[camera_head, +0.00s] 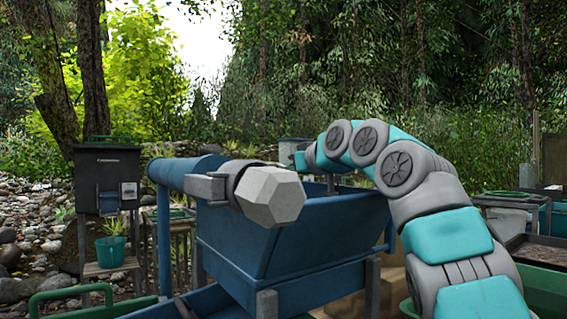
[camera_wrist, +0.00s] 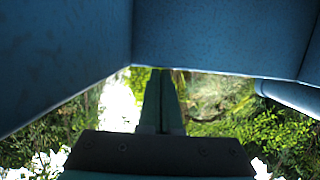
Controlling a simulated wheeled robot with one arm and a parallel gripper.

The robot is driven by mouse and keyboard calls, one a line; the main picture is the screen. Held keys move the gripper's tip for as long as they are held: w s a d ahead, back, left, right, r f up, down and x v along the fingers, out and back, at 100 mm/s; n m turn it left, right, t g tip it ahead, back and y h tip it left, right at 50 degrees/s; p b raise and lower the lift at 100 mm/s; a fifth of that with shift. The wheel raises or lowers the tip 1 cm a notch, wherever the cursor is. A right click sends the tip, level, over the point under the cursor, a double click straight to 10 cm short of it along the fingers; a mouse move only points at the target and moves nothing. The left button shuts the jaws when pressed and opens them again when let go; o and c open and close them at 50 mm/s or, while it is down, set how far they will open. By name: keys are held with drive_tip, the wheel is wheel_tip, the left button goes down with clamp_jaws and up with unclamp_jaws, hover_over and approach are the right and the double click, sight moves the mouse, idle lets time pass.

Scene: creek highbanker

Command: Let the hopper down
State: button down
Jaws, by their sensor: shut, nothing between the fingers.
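The blue hopper (camera_head: 290,240) stands in the middle of the head view, held up on a blue frame with grey posts. Its sloping walls and upper rim show; its inside is mostly hidden. In the wrist view my gripper (camera_wrist: 161,72) is shut and empty. Its fingertips are at the lower edge of a blue panel, likely the hopper (camera_wrist: 220,35); I cannot tell whether they touch.
A grey hexagonal block (camera_head: 272,197) on a bracket sticks out in front of the hopper. A blue pipe (camera_head: 185,170) is at its left. A dark box on a stand (camera_head: 106,180) with a teal bucket (camera_head: 110,251) is further left. A side table (camera_head: 510,201) stands at the right.

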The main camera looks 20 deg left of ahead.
drive_tip(key=shift+f, duration=0.3)
idle(0.6)
